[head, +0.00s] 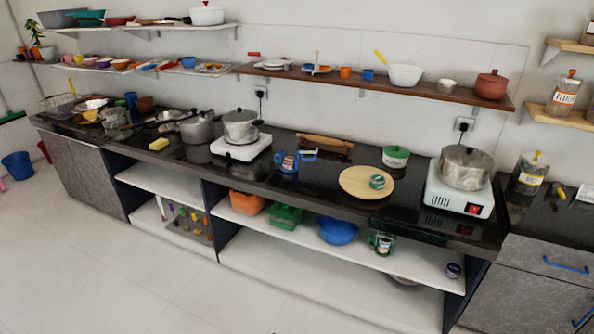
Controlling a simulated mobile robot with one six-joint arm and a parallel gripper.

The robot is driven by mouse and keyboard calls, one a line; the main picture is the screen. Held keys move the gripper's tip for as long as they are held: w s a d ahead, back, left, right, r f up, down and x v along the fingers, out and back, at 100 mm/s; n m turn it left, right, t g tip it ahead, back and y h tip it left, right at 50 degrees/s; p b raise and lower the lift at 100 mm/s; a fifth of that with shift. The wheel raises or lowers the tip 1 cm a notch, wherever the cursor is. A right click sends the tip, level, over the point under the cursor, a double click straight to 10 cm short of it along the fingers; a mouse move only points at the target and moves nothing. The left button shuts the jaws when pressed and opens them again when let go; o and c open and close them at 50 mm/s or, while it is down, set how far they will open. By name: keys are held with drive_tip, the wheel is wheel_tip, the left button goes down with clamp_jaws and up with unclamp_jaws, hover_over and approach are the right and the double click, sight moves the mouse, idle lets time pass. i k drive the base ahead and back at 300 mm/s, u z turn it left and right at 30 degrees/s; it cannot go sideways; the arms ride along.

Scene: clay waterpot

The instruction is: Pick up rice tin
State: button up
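No label that reads rice is legible, so I cannot tell which container is the rice tin. A clear jar (530,174) with a yellow knob and a white label stands on the counter at the right; its label is too small to read. A small green-rimmed tin (377,182) sits on that board (355,187). A small dark tin (453,271) is on the lower shelf. My gripper is not in view.
A jar labelled FLOUR (563,92) stands on the right wall shelf. A steel pot (466,168) sits on a white stove (460,198). The floor (150,270) in front is clear.

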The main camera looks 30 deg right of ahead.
sight(288, 161)
drive_tip(key=k, duration=0.3)
drive_tip(key=u, duration=0.7)
drive_tip(key=i, duration=1)
drive_tip(key=u, duration=0.45)
drive_tip(key=i, duration=1.45)
drive_tip(key=z, duration=0.9)
drive_tip(key=i, duration=0.55)
drive_tip(key=z, duration=0.35)
